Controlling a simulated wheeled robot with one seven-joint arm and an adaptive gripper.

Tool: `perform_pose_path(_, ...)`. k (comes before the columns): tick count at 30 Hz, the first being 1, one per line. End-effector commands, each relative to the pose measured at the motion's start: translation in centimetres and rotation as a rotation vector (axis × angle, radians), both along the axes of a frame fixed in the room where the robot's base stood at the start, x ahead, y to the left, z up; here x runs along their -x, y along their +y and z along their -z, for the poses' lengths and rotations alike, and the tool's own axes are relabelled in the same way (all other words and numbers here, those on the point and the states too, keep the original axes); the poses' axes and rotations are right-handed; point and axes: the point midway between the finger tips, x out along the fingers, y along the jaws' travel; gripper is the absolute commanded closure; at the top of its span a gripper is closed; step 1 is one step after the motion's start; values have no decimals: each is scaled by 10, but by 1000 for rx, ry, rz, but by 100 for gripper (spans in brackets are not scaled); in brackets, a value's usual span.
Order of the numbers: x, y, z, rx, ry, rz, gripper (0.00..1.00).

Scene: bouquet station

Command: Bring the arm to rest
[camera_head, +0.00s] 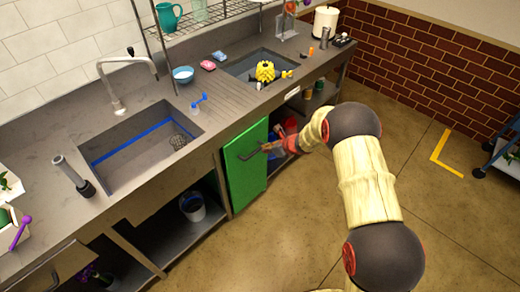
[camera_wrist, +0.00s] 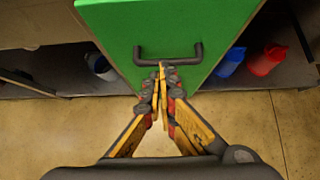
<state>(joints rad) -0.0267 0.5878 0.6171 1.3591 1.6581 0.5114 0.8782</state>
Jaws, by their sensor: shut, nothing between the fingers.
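My gripper (camera_head: 277,145) is at the end of my arm, in front of the green cabinet door (camera_head: 240,178). In the wrist view my gripper (camera_wrist: 161,80) is shut and empty. Its fingertips are close to the dark bar handle (camera_wrist: 168,54) of the green door (camera_wrist: 235,15); I cannot tell whether they touch it. In the head view the door hangs under the counter, and my arm reaches to it from the right.
The counter (camera_head: 130,190) holds a sink (camera_head: 135,150), a blue-white bowl (camera_head: 183,74) and a yellow object (camera_head: 264,71). Open shelves below hold a bucket (camera_head: 192,207). Blue (camera_wrist: 230,62) and red (camera_wrist: 267,60) containers stand right of the door. The floor (camera_head: 290,235) is clear.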

Motion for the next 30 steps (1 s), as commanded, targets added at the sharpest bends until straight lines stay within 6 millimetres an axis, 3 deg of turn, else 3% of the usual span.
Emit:
perform_pose_path(12,8,-7,-8,6,-4,-8,100)
perform_pose_path(16,12,-2,-9,45,-50,-103,100)
perform_pose_path(22,87,11,15,171,-84,-482,100)
perform_pose_path(26,133,12,-10,252,-148,-747,100)
perform_pose_path(30,184,5,-55,343,-238,-1036,100)
